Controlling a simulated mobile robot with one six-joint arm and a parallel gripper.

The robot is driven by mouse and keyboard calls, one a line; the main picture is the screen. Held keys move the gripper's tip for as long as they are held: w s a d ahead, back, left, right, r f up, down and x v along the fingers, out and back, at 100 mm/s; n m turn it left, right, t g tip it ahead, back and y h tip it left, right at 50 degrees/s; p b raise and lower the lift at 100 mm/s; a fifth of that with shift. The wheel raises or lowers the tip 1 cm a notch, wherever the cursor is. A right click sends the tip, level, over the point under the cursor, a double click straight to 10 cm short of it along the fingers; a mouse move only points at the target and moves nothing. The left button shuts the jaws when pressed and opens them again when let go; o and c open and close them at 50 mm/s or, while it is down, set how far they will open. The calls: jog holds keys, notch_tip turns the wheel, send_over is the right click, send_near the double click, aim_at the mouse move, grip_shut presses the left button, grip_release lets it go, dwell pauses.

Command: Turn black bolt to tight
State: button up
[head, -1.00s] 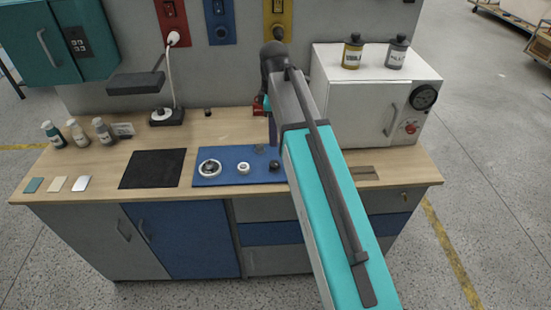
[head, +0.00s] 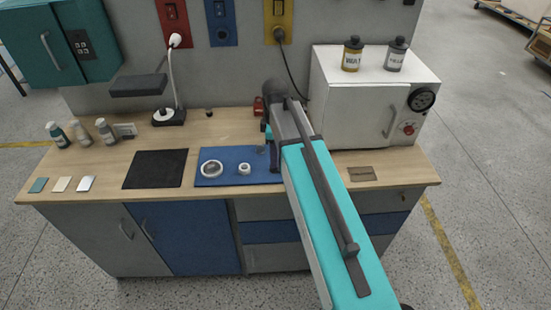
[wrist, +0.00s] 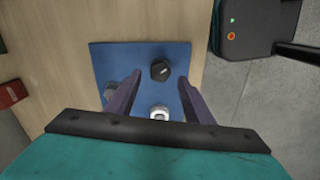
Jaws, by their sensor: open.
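The black bolt (wrist: 160,70) stands on the blue mat (wrist: 178,52) in the wrist view, its dark head facing my camera. My gripper (wrist: 160,76) is open, with one dark finger on each side of the bolt and a gap visible on both sides. I cannot tell how high the fingertips are above the mat. In the head view my arm hides the bolt, and my gripper is mostly hidden at the right end of the blue mat (head: 228,178).
A black pad (head: 155,169) lies to the left. A white oven-like box (head: 365,95) stands behind right, near my arm.

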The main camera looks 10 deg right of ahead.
jog(key=shift+f+p, duration=0.45)
jog(key=shift+f, duration=1.3)
jog(key=c, duration=1)
jog(key=shift+c, duration=0.2)
